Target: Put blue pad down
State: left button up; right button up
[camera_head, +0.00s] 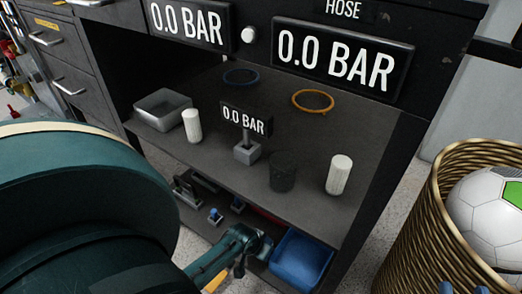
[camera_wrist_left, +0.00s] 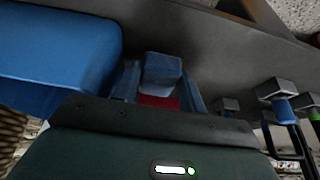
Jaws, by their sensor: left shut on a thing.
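My left gripper (camera_wrist_left: 160,84) is shut on the blue pad (camera_wrist_left: 162,70), a small blue block between its fingers in the left wrist view. Red shows just below the block. In the head view the left gripper (camera_head: 258,243) is low, at the lower shelf, left of the blue bin (camera_head: 300,261). The pad cannot be made out there. Whether it touches the shelf is unclear. My right gripper (camera_head: 462,288) shows only as blue fingertips at the bottom right edge, apart and empty, in front of the wicker basket.
The blue bin (camera_wrist_left: 60,48) is close beside the left gripper. Small blue-marked tools (camera_head: 214,215) stand on the lower shelf. The upper shelf (camera_head: 225,185) above holds white cylinders, a dark cup and a metal tray. A wicker basket (camera_head: 440,215) with a ball stands at right.

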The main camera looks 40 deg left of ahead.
pick_arm(q)
jog(key=shift+f, duration=0.55)
jog(key=shift+r, duration=0.1)
pick_arm(e)
jog(key=shift+a, duration=0.1)
pick_arm(q)
jog(key=o, duration=0.7)
jog(key=shift+c, duration=0.2)
jog(key=shift+s+r, duration=0.1)
jog(key=shift+r, duration=0.2)
jog(key=p+v, duration=0.6)
jog(key=v, duration=0.5)
jog(key=shift+r+p, duration=0.2)
jog(key=shift+p, duration=0.1)
pick_arm(e)
jog(key=shift+d+g+h, duration=0.6)
jog(key=shift+d+h, duration=0.2)
jog(key=shift+h, duration=0.1)
